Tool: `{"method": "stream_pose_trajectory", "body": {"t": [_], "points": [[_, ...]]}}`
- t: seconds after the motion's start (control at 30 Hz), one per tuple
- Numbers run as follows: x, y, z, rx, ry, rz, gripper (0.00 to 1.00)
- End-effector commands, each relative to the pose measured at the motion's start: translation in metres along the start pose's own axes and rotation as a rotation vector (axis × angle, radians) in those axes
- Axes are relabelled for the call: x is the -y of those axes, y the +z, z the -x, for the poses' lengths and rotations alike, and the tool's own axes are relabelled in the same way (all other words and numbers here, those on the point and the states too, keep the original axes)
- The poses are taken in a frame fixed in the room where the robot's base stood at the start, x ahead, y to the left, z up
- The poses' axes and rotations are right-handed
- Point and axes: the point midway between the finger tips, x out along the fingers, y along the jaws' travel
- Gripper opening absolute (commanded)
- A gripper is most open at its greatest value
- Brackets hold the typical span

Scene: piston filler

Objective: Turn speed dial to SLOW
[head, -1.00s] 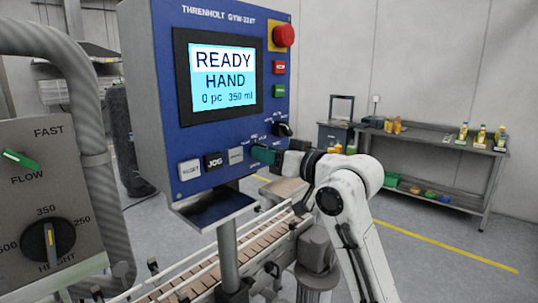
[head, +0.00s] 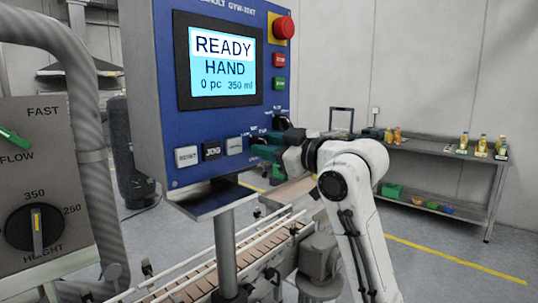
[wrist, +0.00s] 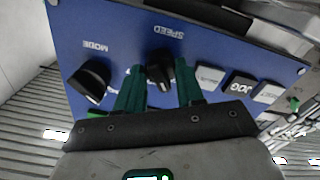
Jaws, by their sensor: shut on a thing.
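The speed dial (wrist: 161,72) is a black knob under the word SPEED on the blue control panel, seen upside down in the wrist view. My gripper (wrist: 161,82) has its two green fingers on either side of the knob and is shut on it. In the head view my gripper (head: 266,151) is at the lower right of the panel (head: 160,95) and hides the speed dial and its scale. The dial's setting cannot be read.
The black mode knob (wrist: 91,80) is beside the speed dial. The JOG button (head: 211,151) and other push buttons are on its other side. A red emergency stop (head: 284,27) tops the panel. A conveyor (head: 215,262) runs below.

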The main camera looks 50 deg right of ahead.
Motion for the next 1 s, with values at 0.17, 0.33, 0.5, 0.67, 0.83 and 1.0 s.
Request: {"method": "stream_pose_trajectory", "body": {"t": [0.17,0.33,0.5,0.67,0.83,1.0], "points": [[0.0011,0.002,-0.0001,0.001,-0.001,0.079,0.07],[0.0009,0.0016,-0.0001,0.003,-0.002,0.12,0.07],[0.0008,0.0013,-0.0001,0.003,-0.002,0.134,0.07],[0.0007,0.0012,-0.0001,0.003,-0.002,0.136,0.07],[0.0007,0.0012,-0.0001,0.003,-0.002,0.135,0.38],[0.0005,0.0008,-0.0001,0.002,-0.001,0.135,0.55]]}}
